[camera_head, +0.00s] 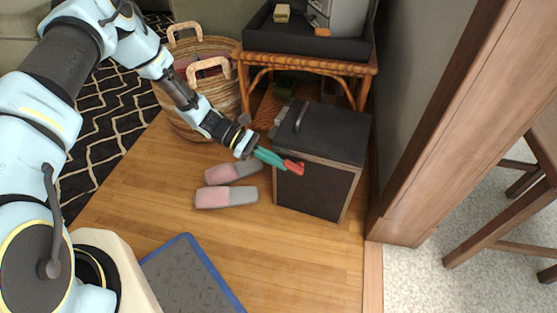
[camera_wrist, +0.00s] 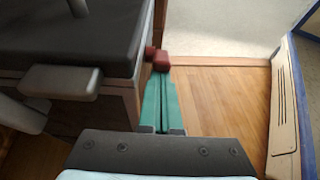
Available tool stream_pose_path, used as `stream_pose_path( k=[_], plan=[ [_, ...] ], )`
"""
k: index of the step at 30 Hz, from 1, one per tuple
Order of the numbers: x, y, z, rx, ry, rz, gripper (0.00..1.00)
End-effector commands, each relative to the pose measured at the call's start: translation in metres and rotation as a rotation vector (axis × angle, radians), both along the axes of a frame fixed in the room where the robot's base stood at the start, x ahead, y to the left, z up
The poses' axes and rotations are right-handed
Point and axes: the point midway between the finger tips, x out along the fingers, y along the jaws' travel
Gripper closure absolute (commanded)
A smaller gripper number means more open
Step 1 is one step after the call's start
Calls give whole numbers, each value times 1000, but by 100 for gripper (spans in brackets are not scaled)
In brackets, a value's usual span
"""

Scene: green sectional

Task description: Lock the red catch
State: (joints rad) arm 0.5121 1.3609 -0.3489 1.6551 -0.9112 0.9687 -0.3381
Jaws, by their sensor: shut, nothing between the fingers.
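The red catch (camera_head: 294,167) is on the front of a dark box (camera_head: 315,192) with wooden edges, just under its black lid (camera_head: 335,135). The lid lies down on the box. My gripper (camera_head: 272,158) has teal fingers pressed together and empty. Their tips are right at the red catch, coming from the left. In the wrist view the shut fingers (camera_wrist: 161,100) point up the picture to the red catch (camera_wrist: 158,59), which sits at the box corner. I cannot tell whether the tips touch it, and the fingers hide part of it.
Pink and grey slippers (camera_head: 227,197) lie on the floor left of the box. A wicker basket (camera_head: 190,125) and a rattan table (camera_head: 305,66) stand behind. A wooden door frame (camera_head: 440,110) is at the right. The wooden floor in front of the box is clear.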

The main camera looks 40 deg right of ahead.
Motion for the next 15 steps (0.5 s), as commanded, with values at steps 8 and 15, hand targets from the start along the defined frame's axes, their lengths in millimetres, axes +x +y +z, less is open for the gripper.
stream_pose_path(
  k=[8,15],
  plan=[
    [1,0,6,27,-48,-1,100],
    [1,-1,8,50,-88,-1,100]
  ],
)
